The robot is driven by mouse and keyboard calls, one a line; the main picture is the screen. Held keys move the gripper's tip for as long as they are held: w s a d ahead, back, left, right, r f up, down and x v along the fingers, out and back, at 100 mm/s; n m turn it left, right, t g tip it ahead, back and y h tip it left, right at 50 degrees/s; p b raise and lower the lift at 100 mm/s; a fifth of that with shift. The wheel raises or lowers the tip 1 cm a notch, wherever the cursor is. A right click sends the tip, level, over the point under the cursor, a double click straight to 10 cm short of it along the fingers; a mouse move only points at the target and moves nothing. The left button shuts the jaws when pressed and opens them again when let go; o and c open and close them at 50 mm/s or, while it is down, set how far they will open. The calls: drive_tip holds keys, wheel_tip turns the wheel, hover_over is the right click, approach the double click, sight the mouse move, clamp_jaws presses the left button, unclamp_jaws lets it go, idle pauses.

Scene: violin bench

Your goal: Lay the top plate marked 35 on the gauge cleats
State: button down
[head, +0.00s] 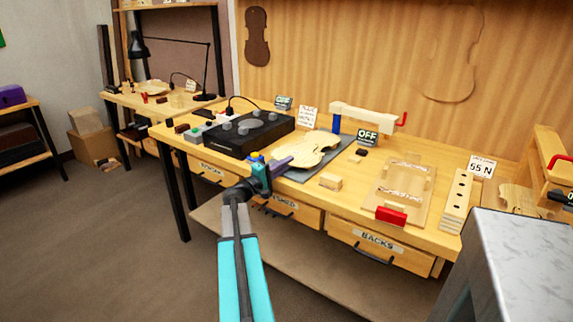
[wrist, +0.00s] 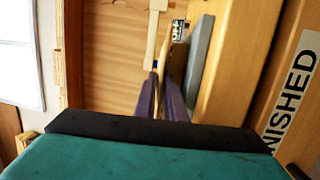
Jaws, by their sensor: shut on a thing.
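A pale wooden violin top plate (head: 308,147) is at the middle of the bench, over a dark grey mat (head: 345,158). No number is readable on it. My gripper (head: 281,163) is at its near left edge, with purple fingers shut on that edge. In the wrist view the fingers of my gripper (wrist: 164,98) stand close together with a thin edge of the plate between them. I cannot tell whether the plate touches the mat. A gauge with a pale beam (head: 366,117) stands behind. I cannot make out which blocks are the gauge cleats.
A black box with round pads (head: 249,133) stands left of the plate. A small wood block (head: 331,181), a board with cleats (head: 398,190) and a red block (head: 391,215) lie to the right. Drawers, one marked BACKS (head: 377,241), line the bench front.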

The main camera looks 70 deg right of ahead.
drive_tip(key=c, duration=2.1)
unclamp_jaws()
drive_tip(key=b+v, duration=0.1)
drive_tip(key=v, duration=1.1)
drive_tip(key=shift+w, duration=0.1)
